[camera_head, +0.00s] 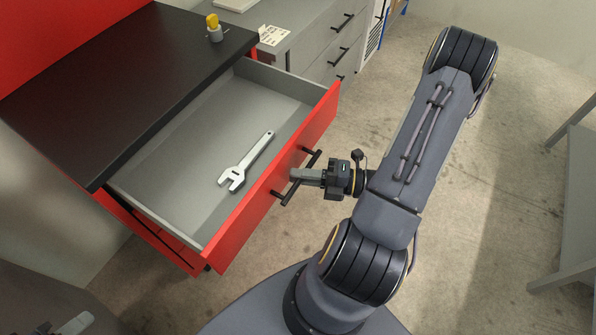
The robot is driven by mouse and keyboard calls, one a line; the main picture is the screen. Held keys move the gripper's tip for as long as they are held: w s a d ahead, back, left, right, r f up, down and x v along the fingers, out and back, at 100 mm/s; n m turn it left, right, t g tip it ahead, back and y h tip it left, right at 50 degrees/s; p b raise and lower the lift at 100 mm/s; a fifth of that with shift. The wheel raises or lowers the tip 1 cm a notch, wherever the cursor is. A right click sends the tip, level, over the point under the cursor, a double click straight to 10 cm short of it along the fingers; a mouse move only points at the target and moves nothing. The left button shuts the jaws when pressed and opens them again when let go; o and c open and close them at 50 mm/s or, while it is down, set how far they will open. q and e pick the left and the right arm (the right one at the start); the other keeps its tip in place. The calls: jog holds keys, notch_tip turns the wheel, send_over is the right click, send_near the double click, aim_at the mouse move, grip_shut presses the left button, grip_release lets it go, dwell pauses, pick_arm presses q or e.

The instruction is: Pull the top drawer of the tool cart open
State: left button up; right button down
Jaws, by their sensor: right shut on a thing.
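The red tool cart, with a black top (120,75), stands at the left. Its top drawer (275,175) is pulled out well clear of the cart, so its grey inside shows. A silver wrench (246,162) lies in the drawer. A black bar handle (297,176) runs along the red drawer front. My right gripper (300,174) is shut on the drawer handle from the front. My left gripper is not clearly in view; only a blurred grey part shows at the bottom left corner.
A small yellow-topped object (213,27) stands on the cart top. A grey drawer cabinet (310,35) with black handles stands behind. Open concrete floor (510,150) lies to the right, with a grey table (578,210) at the right edge.

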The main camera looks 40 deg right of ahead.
jog(key=c, duration=1.5)
grip_release()
jog(key=shift+o, duration=0.2)
jog(key=shift+d, duration=0.1)
jog(key=v, duration=0.7)
jog(key=shift+s+d, duration=0.2)
jog(key=shift+s, duration=0.05)
